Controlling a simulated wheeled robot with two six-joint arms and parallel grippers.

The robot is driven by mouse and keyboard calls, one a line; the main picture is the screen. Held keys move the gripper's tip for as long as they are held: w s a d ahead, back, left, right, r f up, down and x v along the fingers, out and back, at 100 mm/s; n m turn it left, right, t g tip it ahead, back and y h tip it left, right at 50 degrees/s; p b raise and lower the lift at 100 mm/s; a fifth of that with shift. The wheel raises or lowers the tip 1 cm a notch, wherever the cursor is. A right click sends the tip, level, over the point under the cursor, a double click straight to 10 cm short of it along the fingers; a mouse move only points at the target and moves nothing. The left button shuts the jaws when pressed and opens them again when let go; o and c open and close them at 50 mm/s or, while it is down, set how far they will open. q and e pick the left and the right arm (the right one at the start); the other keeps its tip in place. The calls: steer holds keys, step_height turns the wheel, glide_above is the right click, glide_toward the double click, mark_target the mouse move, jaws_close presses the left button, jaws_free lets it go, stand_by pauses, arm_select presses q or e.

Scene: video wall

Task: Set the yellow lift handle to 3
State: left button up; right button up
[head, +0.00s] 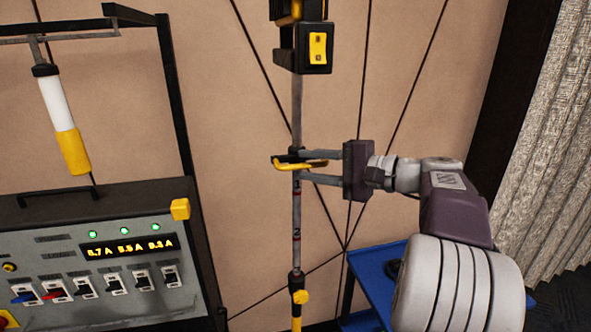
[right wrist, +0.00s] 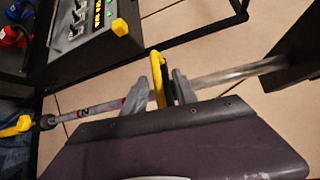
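The yellow lift handle (head: 286,167) sits on a grey upright pole (head: 297,212) in the middle of the head view. A dark mark reading 2 shows on the pole below it; another mark just under the handle is too small to read surely. My right gripper (head: 308,167) reaches in from the right, one finger above the handle and one below. In the right wrist view, the yellow handle (right wrist: 157,72) stands between the spread fingers of my right gripper (right wrist: 159,88), with narrow gaps beside it. My left gripper is not in view.
A black box with a yellow switch plate (head: 318,47) is on the pole above. A yellow knob (head: 299,297) is lower down. A control panel (head: 60,255) with switches stands left, below a hanging white-and-yellow cylinder (head: 65,125). A blue shelf (head: 375,262) is behind my right arm.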

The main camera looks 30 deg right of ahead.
steer(key=shift+b+v, duration=0.3)
steer(key=shift+v, duration=1.65)
